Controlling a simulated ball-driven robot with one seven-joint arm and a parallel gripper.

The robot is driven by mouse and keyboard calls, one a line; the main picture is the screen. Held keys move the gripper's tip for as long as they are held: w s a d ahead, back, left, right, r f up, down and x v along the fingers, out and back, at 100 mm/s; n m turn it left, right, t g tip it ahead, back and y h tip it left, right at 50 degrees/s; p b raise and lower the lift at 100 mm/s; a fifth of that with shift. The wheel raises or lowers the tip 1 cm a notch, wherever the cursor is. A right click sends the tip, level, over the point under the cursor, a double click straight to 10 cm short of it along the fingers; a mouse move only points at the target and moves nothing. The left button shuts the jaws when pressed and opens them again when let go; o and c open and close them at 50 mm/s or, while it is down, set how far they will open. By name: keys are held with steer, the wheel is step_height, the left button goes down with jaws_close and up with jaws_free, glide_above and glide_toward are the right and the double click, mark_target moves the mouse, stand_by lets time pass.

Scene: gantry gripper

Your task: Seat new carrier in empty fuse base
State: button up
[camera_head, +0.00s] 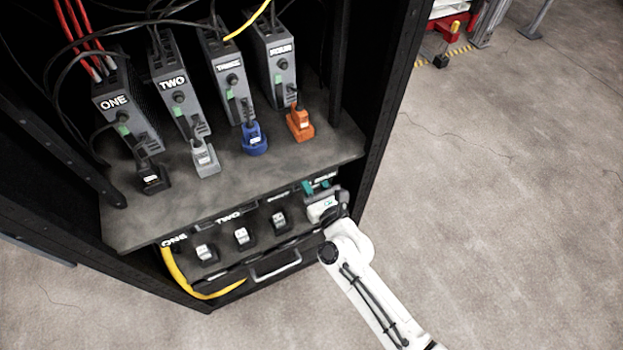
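Three white-topped fuse carriers stand in dark bases on the lower panel (232,268): the left one (205,252), the middle one (241,236) and the right one (279,219). Labels ONE (175,240) and TWO (229,217) are readable behind the row. My gripper (322,208) is at the right end of this row, low over the panel. Its white body and arm hide the fourth position, so I cannot see the empty base there. Small teal-green parts (318,186) show just behind my gripper. Its fingertips and anything between them are too hidden to tell.
A shelf (235,187) above the panel carries several grey units with black, grey, blue and orange plugs. A drawer handle (274,267) and a yellow cable (183,280) lie in front. The rack's right post (385,110) stands close to my arm.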

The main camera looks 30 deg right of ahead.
step_height(320, 180, down, 6)
steer(key=b, duration=0.6)
steer(key=shift+r, duration=0.1)
steer(key=shift+f+b, duration=1.65)
steer(key=shift+b, duration=0.45)
stand_by(1.7)
steer(key=o, duration=1.1)
steer(key=shift+s, duration=0.1)
steer(key=s, duration=1)
steer(key=shift+s+b, duration=0.3)
steer(key=shift+s, duration=0.05)
